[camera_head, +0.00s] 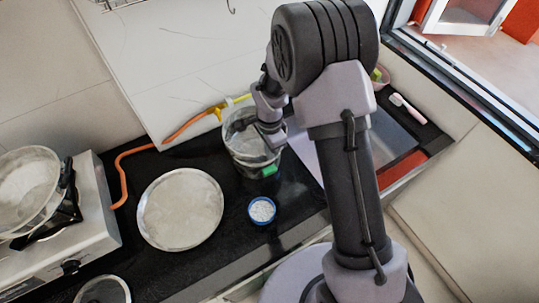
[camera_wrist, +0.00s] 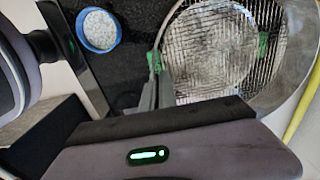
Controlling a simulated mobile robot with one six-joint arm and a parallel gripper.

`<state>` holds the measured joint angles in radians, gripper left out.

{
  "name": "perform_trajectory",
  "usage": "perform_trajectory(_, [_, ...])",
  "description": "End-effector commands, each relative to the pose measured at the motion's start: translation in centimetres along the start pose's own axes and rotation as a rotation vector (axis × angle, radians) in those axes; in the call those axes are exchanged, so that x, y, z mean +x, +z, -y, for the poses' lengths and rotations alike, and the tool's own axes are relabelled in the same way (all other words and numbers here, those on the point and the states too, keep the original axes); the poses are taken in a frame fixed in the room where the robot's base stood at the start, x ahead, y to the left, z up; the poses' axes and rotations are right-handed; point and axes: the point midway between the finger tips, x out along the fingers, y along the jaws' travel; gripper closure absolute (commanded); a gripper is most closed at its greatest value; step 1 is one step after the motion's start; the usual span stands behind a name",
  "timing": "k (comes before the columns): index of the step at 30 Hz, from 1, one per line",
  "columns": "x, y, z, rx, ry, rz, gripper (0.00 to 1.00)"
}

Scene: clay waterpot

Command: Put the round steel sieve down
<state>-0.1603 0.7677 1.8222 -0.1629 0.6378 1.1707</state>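The round steel sieve (camera_wrist: 225,45) fills the upper right of the wrist view. It has a fine wire mesh and green pieces at its rim. In the head view my gripper (camera_head: 268,134) is at the right side of the pot (camera_head: 240,157), which has a green piece on its lower front. My gripper's fingers (camera_wrist: 157,92) also show in the wrist view, close together at the sieve's near rim, and look shut on it. My arm and gripper hide part of the pot's top, and I cannot tell whether the sieve touches the pot.
A blue bowl of white grains (camera_head: 262,210) stands in front of the pot. A wide round metal plate (camera_head: 180,209) lies to the left on the black counter (camera_head: 128,262). A stove (camera_head: 75,245) with a pan is at far left. An orange hose (camera_head: 122,178) runs behind.

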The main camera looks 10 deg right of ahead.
Motion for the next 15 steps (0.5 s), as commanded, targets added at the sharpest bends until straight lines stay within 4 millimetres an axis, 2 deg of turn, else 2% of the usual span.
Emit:
perform_trajectory(1, [1.3, 0.0, -0.1, -0.001, 0.002, 0.0, 1.0])
perform_trajectory(3, [2.3, 0.0, -0.1, -0.001, 0.002, 0.0, 1.0])
perform_trajectory(15, [2.9, 0.1, -0.1, -0.001, -0.001, 0.0, 1.0])
